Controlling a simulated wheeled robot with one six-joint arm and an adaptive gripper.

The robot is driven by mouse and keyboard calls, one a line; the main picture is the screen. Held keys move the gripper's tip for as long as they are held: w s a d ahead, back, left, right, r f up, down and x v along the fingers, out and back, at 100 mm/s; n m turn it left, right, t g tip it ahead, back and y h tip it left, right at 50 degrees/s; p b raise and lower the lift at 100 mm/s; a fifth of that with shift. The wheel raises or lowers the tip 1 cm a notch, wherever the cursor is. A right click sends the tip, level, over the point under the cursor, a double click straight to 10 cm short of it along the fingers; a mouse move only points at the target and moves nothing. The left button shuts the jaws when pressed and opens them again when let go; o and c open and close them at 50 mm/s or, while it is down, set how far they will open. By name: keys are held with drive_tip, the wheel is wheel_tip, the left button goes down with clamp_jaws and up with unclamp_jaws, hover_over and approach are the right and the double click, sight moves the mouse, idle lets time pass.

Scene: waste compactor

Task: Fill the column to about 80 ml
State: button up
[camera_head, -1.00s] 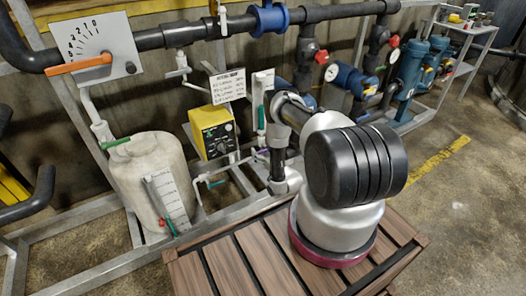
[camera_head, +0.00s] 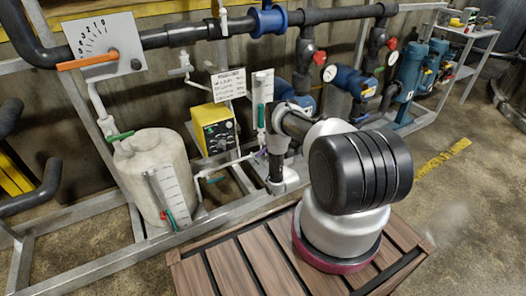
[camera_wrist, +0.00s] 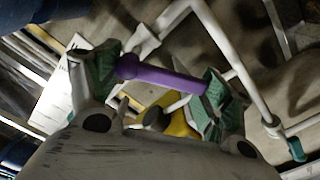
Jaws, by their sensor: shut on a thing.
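A narrow upright column with a white scale board (camera_head: 262,92) stands right of the yellow dosing pump (camera_head: 214,129); its marks and liquid level are too small to read. A green part (camera_head: 261,117) shows on its tube. In the wrist view, a purple valve handle (camera_wrist: 165,79) lies between the teal-padded fingers of my gripper (camera_wrist: 160,82), which is shut on it. In the head view my gripper is mostly hidden by my arm, low near the column's foot.
A white tank (camera_head: 150,160) with its own scale strip (camera_head: 171,187) stands left of the pump. A written sign (camera_head: 228,84) hangs above the pump. Steel frame rails (camera_head: 120,268), white pipes (camera_wrist: 225,50) and blue pumps (camera_head: 350,80) crowd the area. Floor at right is open.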

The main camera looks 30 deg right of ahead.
drive_tip(key=shift+d+f+n, duration=0.1)
drive_tip(key=shift+f+n, duration=0.1)
drive_tip(key=shift+n, duration=0.55)
drive_tip(key=shift+d+f+n, duration=0.1)
drive_tip(key=shift+f+n, duration=0.1)
drive_tip(key=shift+n, duration=0.55)
drive_tip(key=o, duration=1.4)
drive_tip(key=shift+o, duration=0.2)
drive_tip(key=s, duration=1.2)
drive_tip(key=shift+d, duration=0.2)
